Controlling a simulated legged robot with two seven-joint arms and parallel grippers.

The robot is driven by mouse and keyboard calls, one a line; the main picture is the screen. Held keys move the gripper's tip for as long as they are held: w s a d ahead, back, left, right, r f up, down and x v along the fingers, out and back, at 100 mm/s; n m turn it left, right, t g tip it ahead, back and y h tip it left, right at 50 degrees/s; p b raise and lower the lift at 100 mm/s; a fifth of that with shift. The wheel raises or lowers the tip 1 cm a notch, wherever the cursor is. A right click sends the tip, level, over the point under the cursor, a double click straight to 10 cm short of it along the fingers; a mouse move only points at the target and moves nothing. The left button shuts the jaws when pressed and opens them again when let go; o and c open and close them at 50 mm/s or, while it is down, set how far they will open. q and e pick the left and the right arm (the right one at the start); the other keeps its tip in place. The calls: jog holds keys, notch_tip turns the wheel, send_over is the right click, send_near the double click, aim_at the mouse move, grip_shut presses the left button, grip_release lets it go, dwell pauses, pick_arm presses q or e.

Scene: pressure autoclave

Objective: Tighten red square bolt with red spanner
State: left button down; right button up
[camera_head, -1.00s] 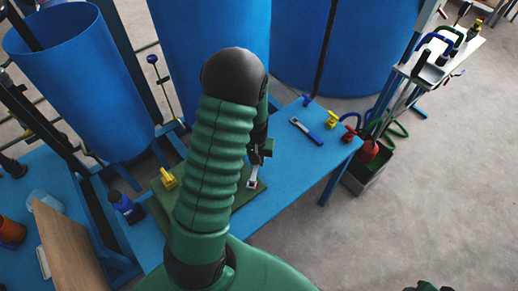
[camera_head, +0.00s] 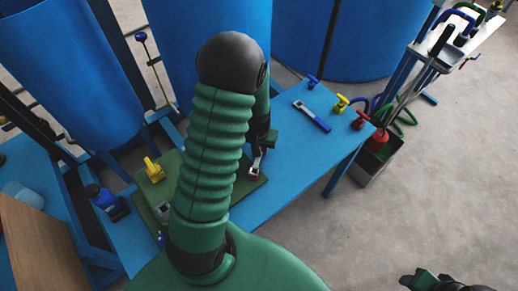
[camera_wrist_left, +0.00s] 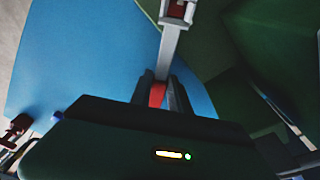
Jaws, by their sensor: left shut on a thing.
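My left gripper (camera_head: 264,142) is shut on the red spanner (camera_wrist_left: 170,45), with its red handle (camera_wrist_left: 157,94) between the fingers in the left wrist view. The grey shaft reaches away to an open head, which also shows in the head view near the green board. The red square bolt (camera_wrist_left: 176,8) shows as a dark red patch at the spanner's head, cut by the top edge of the wrist view. I cannot tell whether the jaws fully enclose it. My right gripper (camera_head: 440,283) is at the lower right, partly out of frame, far from the board.
The green board (camera_head: 232,208) lies on the blue table (camera_head: 285,185) with a yellow fitting (camera_head: 154,170) on it. A blue spanner (camera_head: 312,116) and blue, yellow and red valve-like parts (camera_head: 341,103) lie to the right. My left arm hides the board's middle. Blue tanks stand behind.

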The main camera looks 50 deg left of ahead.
pick_arm(q)
jog(key=shift+w+d+r+m+b, duration=0.1)
jog(key=shift+w+d+m+b, duration=0.15)
jog(key=shift+d+m, duration=0.4)
jog(key=shift+w+d+r+m+b, duration=0.1)
jog(key=shift+d+m+b, duration=0.3)
jog(key=shift+d, duration=0.3)
jog(key=shift+w+d+f+m+h+b, duration=0.15)
jog(key=shift+d+m+b, duration=0.2)
jog(key=shift+m, duration=0.35)
jog(key=shift+w+d+f+m+h+b, duration=0.15)
jog(key=shift+d+m+b, duration=0.15)
jog(key=shift+m, duration=0.35)
jog(key=shift+s+d+r+m+p, duration=0.1)
jog(key=shift+d+r+m+p, duration=0.1)
jog(key=shift+d+m, duration=0.35)
jog(key=shift+d+r+m+p, duration=0.1)
jog(key=shift+d+r+m, duration=0.05)
jog(key=shift+d+m, duration=0.6)
jog(key=shift+m, duration=0.2)
pick_arm(e)
jog(key=shift+d+f, duration=0.25)
jog(key=shift+f, duration=0.3)
jog(key=shift+d+f, duration=0.2)
jog(key=shift+f, duration=0.3)
pick_arm(q)
jog(key=shift+f, duration=0.1)
jog(key=c, duration=1.2)
grip_release()
jog(key=shift+o, duration=0.2)
